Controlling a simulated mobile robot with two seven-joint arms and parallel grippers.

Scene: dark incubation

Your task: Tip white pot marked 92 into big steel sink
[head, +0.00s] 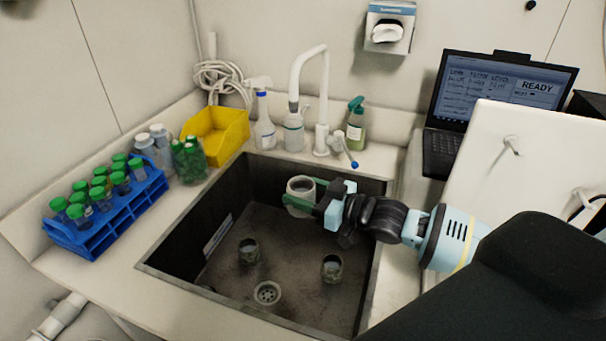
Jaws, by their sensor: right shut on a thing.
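A small white pot (300,186) is over the big steel sink (215,240), near its back wall. Its open top shows and it looks about upright. No marking on it can be read from here. My right gripper (302,196) reaches in from the right and is shut on the pot, its green fingers around the sides. My left gripper is not in view.
Two small pots, one left (248,251) and one right (332,268), stand on the sink floor by the drain (267,293). A tap (322,137) and spray bottles line the back. A blue tube rack (107,217) is left, a laptop (495,105) right.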

